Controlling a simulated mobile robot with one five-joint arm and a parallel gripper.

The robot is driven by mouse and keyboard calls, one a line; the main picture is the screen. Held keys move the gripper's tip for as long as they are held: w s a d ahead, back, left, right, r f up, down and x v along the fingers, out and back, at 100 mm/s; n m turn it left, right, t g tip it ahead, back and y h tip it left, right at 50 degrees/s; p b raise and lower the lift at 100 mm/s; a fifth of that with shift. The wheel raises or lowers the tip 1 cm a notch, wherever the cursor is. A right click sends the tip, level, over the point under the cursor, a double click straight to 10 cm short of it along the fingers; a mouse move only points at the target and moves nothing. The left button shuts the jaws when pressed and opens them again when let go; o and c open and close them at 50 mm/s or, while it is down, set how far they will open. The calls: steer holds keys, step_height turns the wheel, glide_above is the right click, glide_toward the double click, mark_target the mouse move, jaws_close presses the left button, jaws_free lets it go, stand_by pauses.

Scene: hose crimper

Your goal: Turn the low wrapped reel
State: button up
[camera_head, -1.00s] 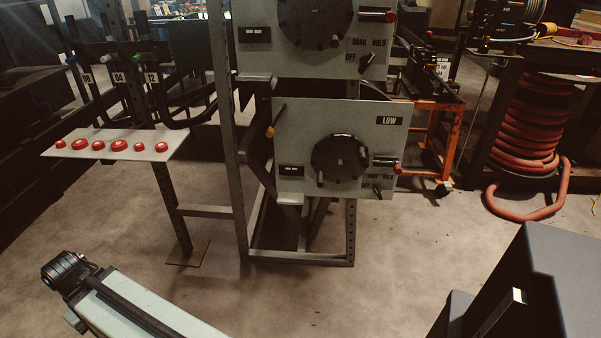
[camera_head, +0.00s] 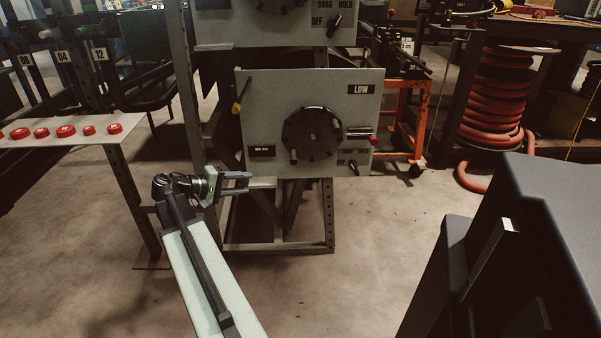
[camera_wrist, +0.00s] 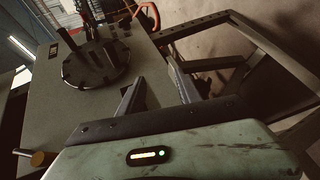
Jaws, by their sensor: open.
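The low reel (camera_head: 312,134) is a dark round disc with short pegs on its face, mounted on the grey panel (camera_head: 270,95) marked LOW. It also shows in the wrist view (camera_wrist: 97,64), at the upper left. My gripper (camera_head: 248,182) is open and empty, at the panel's lower left corner, below and left of the reel in the head view. In the wrist view the two fingers of my gripper (camera_wrist: 160,88) are apart, with the reel beyond and left of them. I cannot tell how far the fingertips are from the panel.
A yellow-tipped lever (camera_head: 237,107) is on the panel's left edge. A red-ended handle (camera_head: 372,140) and a small black knob (camera_head: 352,167) are right of the reel. A shelf with red buttons (camera_head: 66,131) stands left. Floor in front is clear.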

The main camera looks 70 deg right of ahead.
mark_target(302, 156)
steer(key=s+d+r+g, duration=0.1)
steer(key=s+d, duration=0.3)
steer(key=s, duration=0.1)
steer(key=s+d+r+m+g+h+b, duration=0.1)
steer(key=s+d+r+g, duration=0.1)
steer(key=s+d, duration=0.3)
steer(key=s+d+r+m+g, duration=0.1)
steer(key=s+d+r, duration=0.1)
steer(key=s+d, duration=0.2)
steer(key=shift+s+d+r+g, duration=0.1)
steer(key=shift+s+d+g, duration=0.05)
steer(key=shift+s, duration=0.3)
steer(key=shift+s+d+r+g, duration=0.1)
steer(key=shift+s+g, duration=0.05)
steer(key=shift+s, duration=0.25)
steer(key=shift+f, duration=0.1)
jaws_close()
steer(key=shift+a, duration=0.1)
